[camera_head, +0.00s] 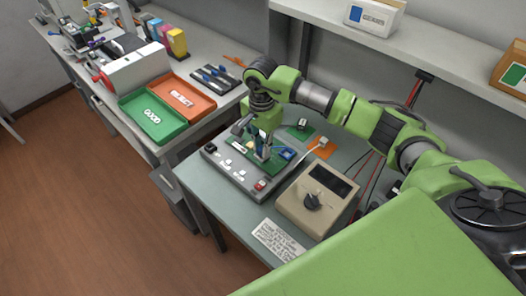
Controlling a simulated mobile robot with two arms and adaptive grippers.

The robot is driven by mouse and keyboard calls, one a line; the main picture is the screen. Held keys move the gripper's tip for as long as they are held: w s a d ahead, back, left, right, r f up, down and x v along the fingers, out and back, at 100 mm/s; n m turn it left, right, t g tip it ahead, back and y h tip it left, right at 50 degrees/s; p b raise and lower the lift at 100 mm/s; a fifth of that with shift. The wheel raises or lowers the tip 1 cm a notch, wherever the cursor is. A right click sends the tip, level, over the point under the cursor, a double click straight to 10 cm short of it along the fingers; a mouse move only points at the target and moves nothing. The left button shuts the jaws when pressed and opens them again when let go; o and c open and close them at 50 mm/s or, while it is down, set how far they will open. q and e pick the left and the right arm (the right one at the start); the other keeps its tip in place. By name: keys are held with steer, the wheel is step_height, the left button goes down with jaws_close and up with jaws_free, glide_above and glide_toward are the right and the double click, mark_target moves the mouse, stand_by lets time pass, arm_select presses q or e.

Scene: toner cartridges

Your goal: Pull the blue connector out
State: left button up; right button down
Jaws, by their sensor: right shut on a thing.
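My right gripper (264,156) points down over the green circuit board (292,144) on the grey test fixture (222,164). Its fingers are shut on a small blue connector, which they mostly hide. Whether the connector is still seated in the board is too small to tell. A blue square part (287,154) lies on the board just right of the fingers. My left gripper is not in view.
A beige meter box (319,201) with a dark knob stands right of the fixture. An orange pad (322,148) and a green pad (300,132) lie behind. A printed card (278,240) lies at the front. Green (153,117) and orange (183,97) trays are on the left bench.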

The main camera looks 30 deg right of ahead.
steer(key=shift+r+p, duration=0.85)
steer(key=shift+r, duration=1.6)
stand_by(0.9)
steer(key=shift+r+p, duration=0.8)
steer(key=shift+r, duration=1.2)
